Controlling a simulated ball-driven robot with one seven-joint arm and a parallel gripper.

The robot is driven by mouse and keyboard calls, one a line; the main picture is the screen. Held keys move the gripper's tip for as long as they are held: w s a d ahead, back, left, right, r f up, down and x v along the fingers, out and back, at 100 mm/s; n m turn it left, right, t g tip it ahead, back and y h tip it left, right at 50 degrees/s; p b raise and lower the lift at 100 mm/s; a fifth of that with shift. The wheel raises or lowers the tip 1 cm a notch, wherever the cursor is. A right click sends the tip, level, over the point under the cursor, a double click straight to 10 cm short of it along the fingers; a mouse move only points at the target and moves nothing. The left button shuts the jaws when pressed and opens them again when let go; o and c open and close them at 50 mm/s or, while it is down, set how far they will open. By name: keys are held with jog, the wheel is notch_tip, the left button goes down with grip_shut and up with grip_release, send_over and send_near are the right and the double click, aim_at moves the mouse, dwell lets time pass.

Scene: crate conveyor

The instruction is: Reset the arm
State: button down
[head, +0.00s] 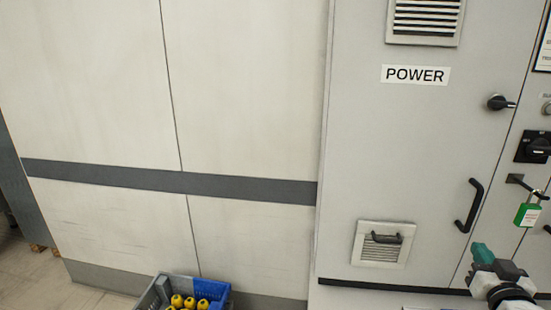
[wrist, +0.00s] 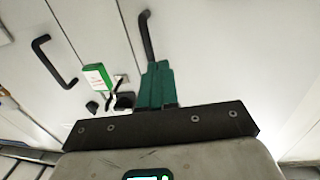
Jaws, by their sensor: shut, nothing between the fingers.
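My gripper (head: 482,250) is at the lower right of the head view, in front of the grey cabinet (head: 350,150). Its teal fingers are together, with nothing between them. In the wrist view the gripper (wrist: 158,68) points toward the cabinet front, and its fingertips appear just below a black bar handle (wrist: 147,35). I cannot tell the gap between the fingertips and that handle.
The cabinet carries a POWER label (head: 415,75), a door handle (head: 469,206), a rotary knob (head: 500,102) and a green padlock (head: 527,214). A grey and blue crate (head: 218,296) with several yellow-topped items stands at the bottom. A pale panelled wall (head: 90,80) fills the left.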

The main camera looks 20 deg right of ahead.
jog(key=a+f+n+g+y, duration=0.35)
jog(key=a+f+y, duration=0.45)
jog(key=a+f, duration=0.8)
jog(key=s+a+f+n+g+y, duration=0.1)
jog(key=s+a+f+n+g, duration=0.1)
jog(key=s+a+f+g, duration=0.2)
jog(key=s+a+f+n+g+y, duration=0.1)
jog(key=s+a+f+g, duration=0.4)
jog(key=s+a, duration=0.5)
jog(key=s+f+y, duration=0.1)
jog(key=s, duration=0.2)
jog(key=shift+s+a+f+n, duration=0.15)
jog(key=shift+a+f+n, duration=0.15)
jog(key=shift+a+n, duration=0.05)
jog(key=c, duration=1.9)
grip_release()
jog(key=shift+g, duration=0.25)
